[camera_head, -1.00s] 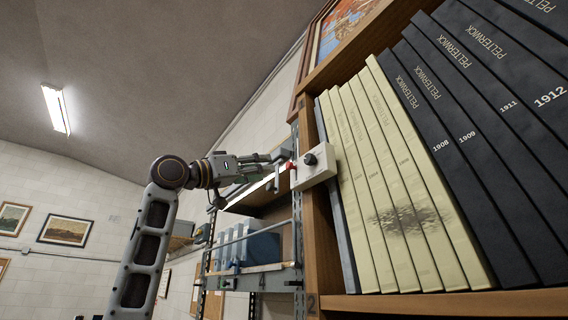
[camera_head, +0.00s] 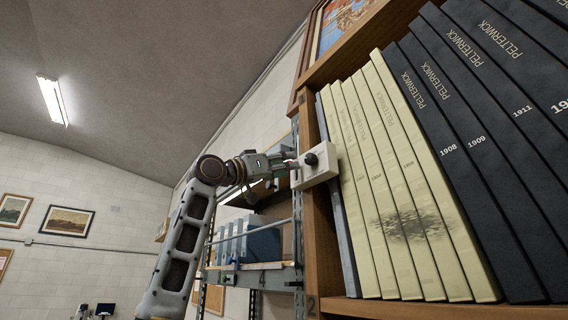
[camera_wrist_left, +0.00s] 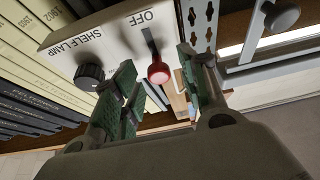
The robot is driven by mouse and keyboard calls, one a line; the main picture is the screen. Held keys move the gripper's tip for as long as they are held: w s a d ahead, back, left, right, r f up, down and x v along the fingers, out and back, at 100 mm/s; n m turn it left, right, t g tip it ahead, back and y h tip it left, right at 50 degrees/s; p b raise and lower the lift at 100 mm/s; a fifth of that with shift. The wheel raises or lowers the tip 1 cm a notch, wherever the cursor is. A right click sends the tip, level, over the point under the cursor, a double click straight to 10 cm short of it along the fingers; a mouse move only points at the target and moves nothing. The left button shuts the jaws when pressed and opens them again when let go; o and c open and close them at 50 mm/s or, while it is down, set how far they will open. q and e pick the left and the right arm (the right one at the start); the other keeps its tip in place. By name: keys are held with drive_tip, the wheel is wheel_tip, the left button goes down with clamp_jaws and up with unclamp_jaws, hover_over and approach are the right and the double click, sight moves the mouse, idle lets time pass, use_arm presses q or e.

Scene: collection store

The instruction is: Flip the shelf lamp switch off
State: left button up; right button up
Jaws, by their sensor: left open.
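The shelf lamp switch box (camera_head: 322,170) is a pale box on the bookcase's left upright. In the left wrist view the box (camera_wrist_left: 112,38) reads SHELF LAMP and OFF, upside down. It carries a black knob (camera_wrist_left: 88,76) and a lever with a red ball tip (camera_wrist_left: 157,72). My left gripper (camera_head: 291,161) is open at the box's left side. In the left wrist view its green-padded fingers (camera_wrist_left: 157,70) stand on either side of the red tip, with gaps showing. The red tip is hidden in the head view. My right gripper is not in view.
A wooden bookcase (camera_head: 322,245) holds cream volumes (camera_head: 385,190) and dark Pelterwick volumes (camera_head: 470,130) just right of the switch. A grey metal rack (camera_head: 262,268) with blue-grey binders (camera_head: 262,243) stands behind my left arm. Open air lies left of the arm.

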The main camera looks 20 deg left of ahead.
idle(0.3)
use_arm(q)
clamp_jaws()
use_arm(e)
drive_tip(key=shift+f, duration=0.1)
